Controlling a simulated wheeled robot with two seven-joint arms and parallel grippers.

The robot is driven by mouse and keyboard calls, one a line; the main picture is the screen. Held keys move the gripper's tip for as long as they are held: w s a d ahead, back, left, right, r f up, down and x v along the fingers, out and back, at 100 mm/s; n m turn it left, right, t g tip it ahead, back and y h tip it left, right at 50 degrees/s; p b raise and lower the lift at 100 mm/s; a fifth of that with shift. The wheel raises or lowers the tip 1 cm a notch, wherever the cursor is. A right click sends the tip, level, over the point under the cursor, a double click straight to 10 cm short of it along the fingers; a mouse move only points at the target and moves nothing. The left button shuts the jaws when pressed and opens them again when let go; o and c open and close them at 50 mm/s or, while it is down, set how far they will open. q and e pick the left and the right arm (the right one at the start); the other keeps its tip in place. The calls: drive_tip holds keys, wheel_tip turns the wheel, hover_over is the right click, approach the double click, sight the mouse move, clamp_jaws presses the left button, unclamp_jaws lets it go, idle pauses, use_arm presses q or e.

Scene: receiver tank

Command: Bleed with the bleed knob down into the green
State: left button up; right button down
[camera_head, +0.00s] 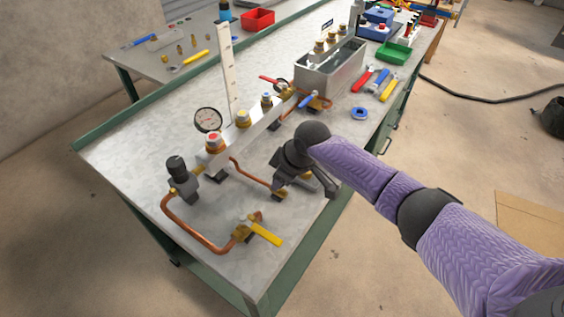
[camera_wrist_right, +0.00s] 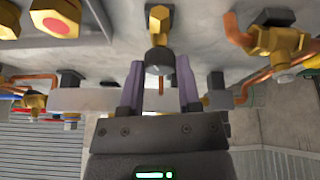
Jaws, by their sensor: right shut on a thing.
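My right gripper (camera_head: 284,172) reaches in from the right over the near part of the bench. In the right wrist view its two fingers (camera_wrist_right: 159,72) stand either side of a dark knob (camera_wrist_right: 158,59) below a brass fitting, which I take to be the bleed knob, and are shut on it. In the head view the gripper hides this knob. A round pressure gauge (camera_head: 208,120) with a white dial stands behind the manifold (camera_head: 229,137); its needle and any green zone are too small to read. My left gripper is not in view.
A black-topped regulator (camera_head: 177,167) and a yellow-handled valve (camera_head: 265,234) stand on copper pipe (camera_head: 188,232) at the near end. A grey tank (camera_head: 326,75), a blue ring (camera_head: 359,114) and coloured tools (camera_head: 377,80) are farther along. The bench's near left corner is clear.

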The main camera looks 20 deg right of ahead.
drive_tip(key=m+p, duration=0.1)
drive_tip(key=m+h+p, duration=0.1)
drive_tip(key=shift+a+r+m+p, duration=0.1)
drive_tip(key=shift+r+m+p, duration=0.1)
drive_tip(key=shift+m+p, duration=0.15)
drive_tip(key=shift+f+m+t+p, duration=0.15)
drive_tip(key=shift+m+t+p, duration=0.15)
drive_tip(key=shift+m+p, duration=0.25)
drive_tip(key=shift+c, duration=1.5)
unclamp_jaws()
drive_tip(key=p+v, duration=0.5)
drive_tip(key=v, duration=0.5)
drive_tip(key=shift+a, duration=0.25)
